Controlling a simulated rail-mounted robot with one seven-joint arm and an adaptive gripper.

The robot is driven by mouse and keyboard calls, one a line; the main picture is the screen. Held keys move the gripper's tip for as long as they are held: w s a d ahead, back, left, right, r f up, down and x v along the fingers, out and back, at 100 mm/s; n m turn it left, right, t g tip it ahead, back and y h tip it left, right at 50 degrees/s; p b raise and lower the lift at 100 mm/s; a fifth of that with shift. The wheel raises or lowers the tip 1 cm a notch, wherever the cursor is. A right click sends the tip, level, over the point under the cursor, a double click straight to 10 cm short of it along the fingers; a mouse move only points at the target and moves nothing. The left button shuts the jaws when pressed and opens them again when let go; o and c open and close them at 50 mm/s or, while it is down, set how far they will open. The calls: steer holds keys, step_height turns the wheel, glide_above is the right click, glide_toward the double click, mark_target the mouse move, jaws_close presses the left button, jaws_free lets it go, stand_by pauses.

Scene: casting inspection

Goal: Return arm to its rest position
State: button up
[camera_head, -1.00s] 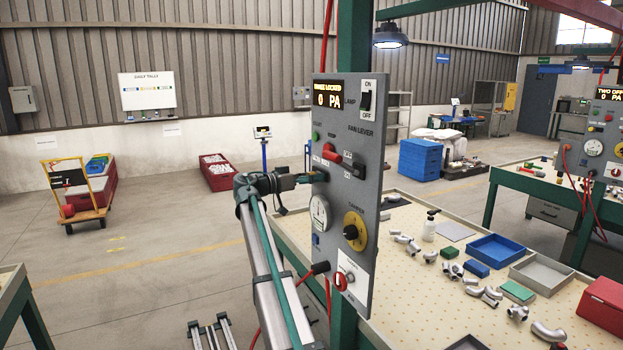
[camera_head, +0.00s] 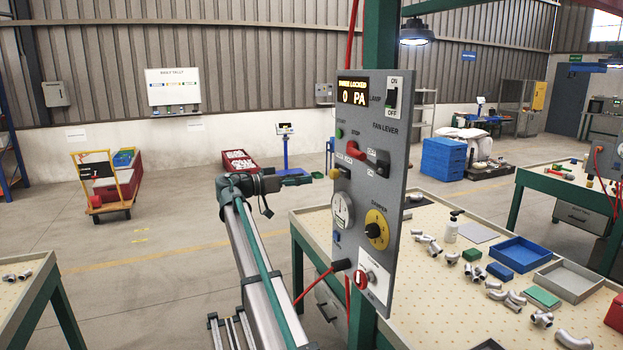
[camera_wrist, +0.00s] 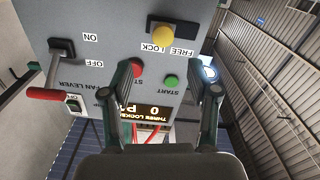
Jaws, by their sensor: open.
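My gripper (camera_head: 305,180) is to the left of the grey control panel (camera_head: 372,225) in the head view, with a small gap between its tips and the panel's edge. In the wrist view, my gripper (camera_wrist: 168,82) has its two fingers spread apart with nothing held between them. The panel face shows upside down beyond the fingers, with a yellow knob (camera_wrist: 160,36), a green start button (camera_wrist: 171,81) and a red stop button (camera_wrist: 138,70). My arm reaches up from the bottom of the head view.
The fan lever's red handle (camera_wrist: 47,94) juts out from the panel. A workbench (camera_head: 440,293) with pipe fittings, blue trays and a bottle stands right of the panel. Red cables hang by the panel. The floor (camera_head: 165,270) left of my arm is open, with a cart (camera_head: 112,208) further back.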

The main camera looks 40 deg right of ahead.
steer(key=shift+a, duration=0.25)
stand_by(0.3)
